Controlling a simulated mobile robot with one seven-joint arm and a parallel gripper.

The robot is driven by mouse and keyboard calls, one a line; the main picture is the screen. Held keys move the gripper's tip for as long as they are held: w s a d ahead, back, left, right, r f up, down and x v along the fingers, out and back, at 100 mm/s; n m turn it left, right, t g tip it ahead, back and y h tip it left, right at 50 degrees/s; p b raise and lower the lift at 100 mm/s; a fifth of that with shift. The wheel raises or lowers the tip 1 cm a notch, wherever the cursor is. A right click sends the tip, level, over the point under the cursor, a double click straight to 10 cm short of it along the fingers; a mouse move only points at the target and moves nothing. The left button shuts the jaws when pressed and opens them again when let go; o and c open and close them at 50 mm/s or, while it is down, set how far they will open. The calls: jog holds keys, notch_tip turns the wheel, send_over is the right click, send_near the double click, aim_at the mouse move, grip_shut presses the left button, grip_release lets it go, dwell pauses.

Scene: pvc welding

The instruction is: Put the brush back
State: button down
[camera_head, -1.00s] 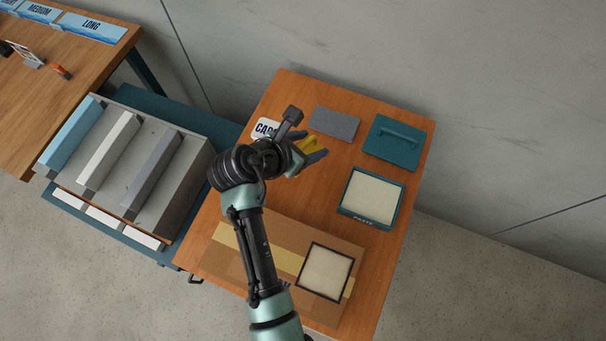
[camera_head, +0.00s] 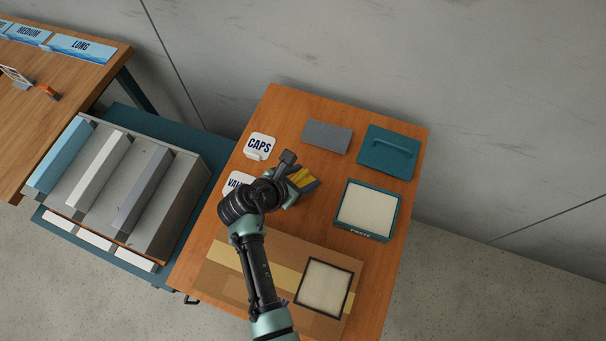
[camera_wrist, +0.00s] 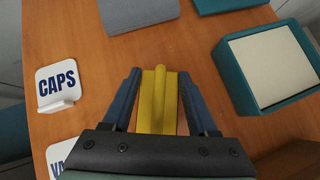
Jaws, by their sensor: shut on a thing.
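My gripper (camera_head: 304,180) is over the middle of the orange-brown table, and its dark blue fingers are shut on the yellow brush (camera_head: 299,176). In the wrist view the brush (camera_wrist: 151,105) shows as a yellow strip between the fingers of my gripper (camera_wrist: 160,78). Its lower end is hidden by the gripper body. I cannot tell whether the brush touches the table. The teal paste box (camera_head: 388,232), with a pale surface inside, stands right of the gripper. It also shows at the right of the wrist view (camera_wrist: 230,75).
A teal lid with a handle (camera_head: 375,160) and a grey slab (camera_head: 326,136) lie at the back. The CAPS sign (camera_head: 260,146) and a partly hidden sign (camera_head: 235,184) are at left. A black-framed pale panel (camera_head: 324,288) lies on cardboard (camera_head: 222,273) in front. A pipe rack (camera_head: 183,203) stands left.

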jog(key=shift+c, duration=0.9)
grip_release()
jog(key=shift+f, duration=0.1)
